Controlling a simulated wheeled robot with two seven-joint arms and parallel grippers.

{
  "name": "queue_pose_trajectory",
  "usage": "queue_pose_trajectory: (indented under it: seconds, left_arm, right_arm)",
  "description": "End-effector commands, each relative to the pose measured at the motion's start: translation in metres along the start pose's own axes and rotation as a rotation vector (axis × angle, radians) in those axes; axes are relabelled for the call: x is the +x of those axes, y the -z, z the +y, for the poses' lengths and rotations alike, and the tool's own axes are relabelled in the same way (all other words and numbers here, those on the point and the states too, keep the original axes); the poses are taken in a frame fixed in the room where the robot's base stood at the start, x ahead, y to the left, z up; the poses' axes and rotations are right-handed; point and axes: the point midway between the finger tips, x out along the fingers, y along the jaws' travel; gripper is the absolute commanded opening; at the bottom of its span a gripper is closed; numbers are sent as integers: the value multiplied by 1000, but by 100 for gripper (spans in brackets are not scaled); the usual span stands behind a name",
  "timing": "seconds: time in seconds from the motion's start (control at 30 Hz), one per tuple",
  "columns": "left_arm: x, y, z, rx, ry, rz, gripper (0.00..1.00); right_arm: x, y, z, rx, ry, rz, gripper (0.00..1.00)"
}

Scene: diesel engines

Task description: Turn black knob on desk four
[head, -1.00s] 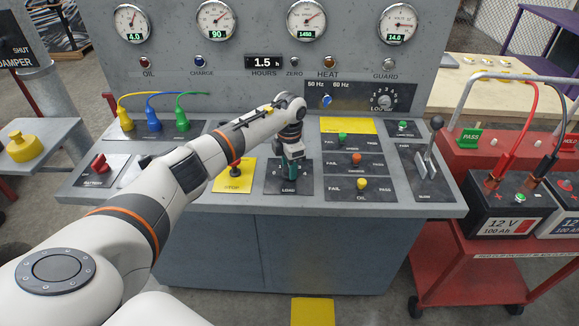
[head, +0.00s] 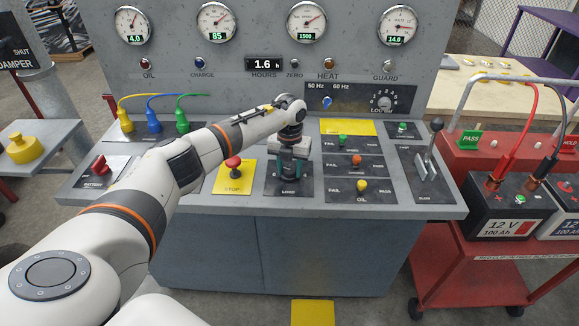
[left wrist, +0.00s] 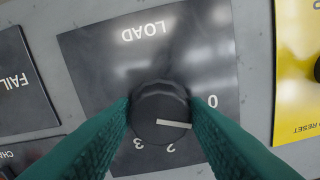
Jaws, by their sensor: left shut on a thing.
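The black load knob (left wrist: 160,106) stands on the dark LOAD plate (left wrist: 110,60) of the grey desk. The plate also shows in the head view (head: 289,190), where the knob is hidden by my gripper. My left gripper (head: 288,172) points down over this plate. In the left wrist view its two green fingers (left wrist: 160,112) press on opposite sides of the knob. The knob's white pointer line aims between the 0 and the 2; a finger hides any mark there. My right gripper is not in view.
A yellow plate with a red STOP button (head: 233,163) lies just left of the LOAD plate. Small PASS/FAIL switches (head: 357,160) are close on the right, with a lever (head: 432,140) beyond. Gauges read 4.0, 85, 1500 and 14.0; the hours display (head: 264,64) reads 1.6.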

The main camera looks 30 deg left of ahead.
Motion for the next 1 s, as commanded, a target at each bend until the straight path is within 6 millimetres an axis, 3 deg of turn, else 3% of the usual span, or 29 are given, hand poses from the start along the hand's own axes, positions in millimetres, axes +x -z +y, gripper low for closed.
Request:
queue_pose_trajectory:
  seconds: [0.4,0.97,1.0]
  left_arm:
    - [-1,1,0,-203,0,2,18]
    - [-1,1,0,-237,-1,3,18]
    - [-1,1,0,-237,-1,3,43]
  right_arm:
    - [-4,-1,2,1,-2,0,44]
    - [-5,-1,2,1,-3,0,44]
    - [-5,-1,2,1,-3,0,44]
